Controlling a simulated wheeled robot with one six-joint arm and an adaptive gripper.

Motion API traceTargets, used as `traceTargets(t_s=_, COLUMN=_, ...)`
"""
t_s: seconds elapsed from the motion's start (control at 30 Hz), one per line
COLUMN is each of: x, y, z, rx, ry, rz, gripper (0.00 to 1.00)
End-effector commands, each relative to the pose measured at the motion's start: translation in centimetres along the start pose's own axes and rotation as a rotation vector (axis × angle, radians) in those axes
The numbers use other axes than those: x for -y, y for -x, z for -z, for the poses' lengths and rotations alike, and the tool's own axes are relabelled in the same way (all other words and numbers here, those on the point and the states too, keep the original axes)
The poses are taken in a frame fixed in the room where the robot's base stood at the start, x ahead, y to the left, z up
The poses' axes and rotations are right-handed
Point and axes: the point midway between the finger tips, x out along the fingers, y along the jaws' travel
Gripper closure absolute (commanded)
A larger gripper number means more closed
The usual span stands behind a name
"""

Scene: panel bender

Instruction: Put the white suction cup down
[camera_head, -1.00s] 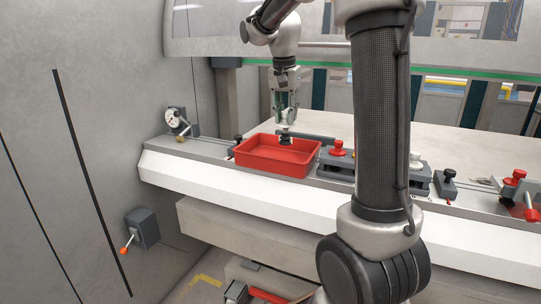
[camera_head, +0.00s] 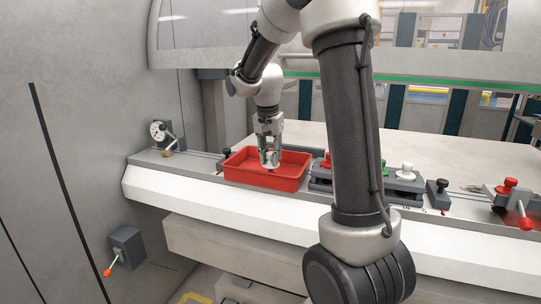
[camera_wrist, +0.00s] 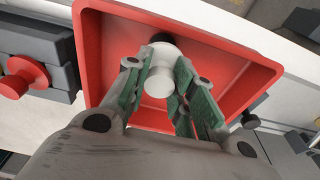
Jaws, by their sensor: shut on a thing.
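The white suction cup (camera_wrist: 158,78) is between the green-padded fingers of my gripper (camera_wrist: 163,88) in the wrist view. My gripper (camera_head: 270,164) is shut on it, low inside the red tray (camera_head: 262,182). The cup's lower end is near the tray floor; I cannot tell whether it touches. A dark round piece (camera_wrist: 161,38) shows just beyond the cup in the wrist view; I cannot tell whether it is part of the cup. The red tray (camera_wrist: 90,60) surrounds the cup in the wrist view.
A grey rack (camera_head: 345,185) right of the tray holds cups, including one with a white top (camera_head: 407,167). A dial fixture (camera_head: 160,133) is left of the tray.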

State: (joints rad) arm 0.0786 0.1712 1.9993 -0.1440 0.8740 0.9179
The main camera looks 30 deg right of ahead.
Motion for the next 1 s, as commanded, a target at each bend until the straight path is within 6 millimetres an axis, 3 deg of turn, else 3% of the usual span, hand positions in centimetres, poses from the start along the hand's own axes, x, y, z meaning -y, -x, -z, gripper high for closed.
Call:
traceTargets(t_s=0.2, x=0.0, y=-0.2, z=0.0, rx=0.0, ry=0.0, rz=-0.001, gripper=0.99)
traceTargets(t_s=0.23, x=0.0, y=-0.2, z=0.0, rx=0.0, ry=0.0, rz=-0.001, gripper=0.72)
traceTargets(t_s=0.33, x=0.0, y=-0.2, z=0.0, rx=0.0, ry=0.0, rz=0.0, gripper=0.54)
traceTargets(t_s=0.73, x=0.0, y=0.5, z=0.1, rx=-0.001, ry=0.0, rz=0.001, gripper=0.54)
traceTargets(t_s=1.0, x=0.1, y=6.0, z=0.1, rx=-0.004, ry=0.001, rz=0.004, gripper=0.54)
